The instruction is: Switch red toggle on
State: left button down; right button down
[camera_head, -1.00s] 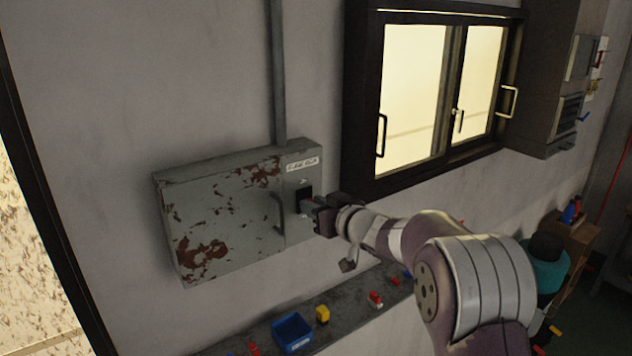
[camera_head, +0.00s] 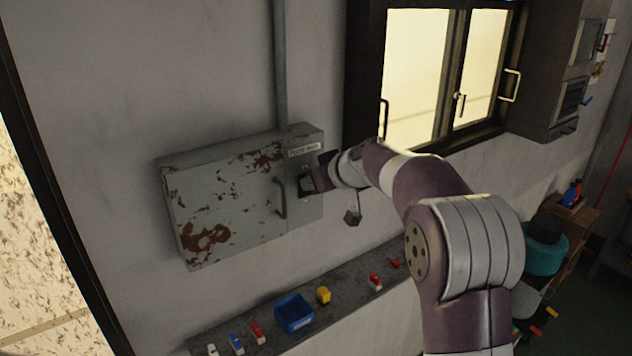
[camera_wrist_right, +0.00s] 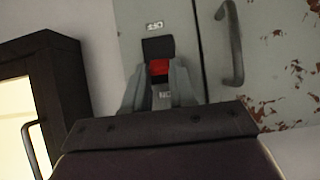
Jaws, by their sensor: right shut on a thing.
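A grey, rust-patched electrical box (camera_head: 215,205) hangs on the wall left of the window in the head view. Its right-hand panel has a white label and a dark switch recess (camera_head: 305,183). My right gripper (camera_head: 318,177) is at this recess and hides the toggle there. In the right wrist view, which is upside down, the red toggle (camera_wrist_right: 160,68) shows between the two grey fingers of my right gripper (camera_wrist_right: 158,88), shut on it. The black slot lies on its OFF-label side, and the red part appears nearer the ON label. My left gripper is not in view.
A dark-framed window (camera_head: 440,85) is close to the right of the box. A curved door handle (camera_head: 279,197) is just left of the switch. Below, a ledge (camera_head: 345,290) holds a blue bin (camera_head: 294,313) and several small coloured parts.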

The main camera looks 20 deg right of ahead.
jog(key=shift+r, duration=0.25)
jog(key=c, duration=1)
grip_release()
jog(key=shift+o, duration=0.4)
jog(key=shift+f, duration=0.1)
jog(key=shift+s, duration=0.1)
jog(key=b+v, duration=0.2)
jog(key=v, duration=1)
jog(key=shift+s+r, duration=0.2)
jog(key=shift+w+d, duration=0.1)
jog(key=shift+w, duration=0.05)
